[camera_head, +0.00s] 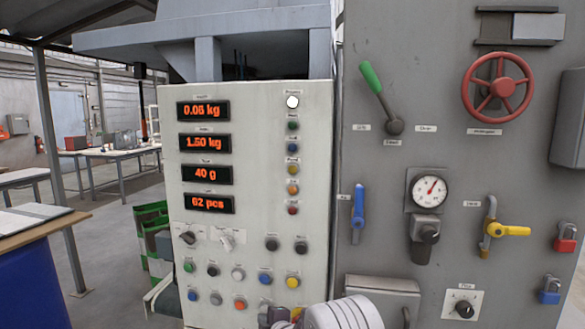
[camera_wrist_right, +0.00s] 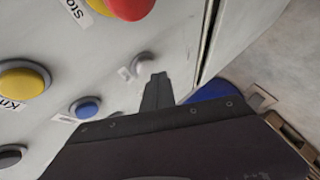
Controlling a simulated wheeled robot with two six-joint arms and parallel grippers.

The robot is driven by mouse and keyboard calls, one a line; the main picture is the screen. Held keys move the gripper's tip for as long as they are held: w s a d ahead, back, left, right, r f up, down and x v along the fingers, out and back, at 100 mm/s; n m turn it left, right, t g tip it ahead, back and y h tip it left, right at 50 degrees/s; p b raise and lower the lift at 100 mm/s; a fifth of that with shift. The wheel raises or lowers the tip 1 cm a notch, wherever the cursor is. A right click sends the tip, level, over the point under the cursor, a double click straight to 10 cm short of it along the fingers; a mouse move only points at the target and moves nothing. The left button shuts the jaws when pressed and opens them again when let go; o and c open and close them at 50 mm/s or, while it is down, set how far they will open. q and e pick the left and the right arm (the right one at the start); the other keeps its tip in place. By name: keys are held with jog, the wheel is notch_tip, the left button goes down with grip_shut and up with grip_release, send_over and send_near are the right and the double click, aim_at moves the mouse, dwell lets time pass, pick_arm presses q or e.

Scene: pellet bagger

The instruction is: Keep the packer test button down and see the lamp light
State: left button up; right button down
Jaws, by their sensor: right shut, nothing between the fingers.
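The grey-white control panel (camera_head: 250,130) stands in front of me in the head view. Its column of small lamps has a bright white one (camera_head: 292,101) at the top; the coloured ones below look dull. My right gripper (camera_wrist_right: 155,85) is shut and empty, its tips close to a small whitish button (camera_wrist_right: 143,62) on the panel. I cannot tell whether they touch it. Its label is too blurred to read, so I cannot tell if it is the packer test button. In the head view my right arm covers the panel's lower edge. My left gripper is not in view.
Near the right gripper are a blue button (camera_wrist_right: 85,108), a yellow button (camera_wrist_right: 20,80) and a red stop knob (camera_wrist_right: 130,6). A grey cabinet (camera_head: 440,100) with a red handwheel (camera_head: 497,88) and levers adjoins the panel on the right.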

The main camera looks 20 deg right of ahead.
jog(key=s+a+b, duration=0.1)
jog(key=s, duration=0.1)
jog(key=s+a+b, duration=0.1)
jog(key=s, duration=0.1)
jog(key=shift+a, duration=0.4)
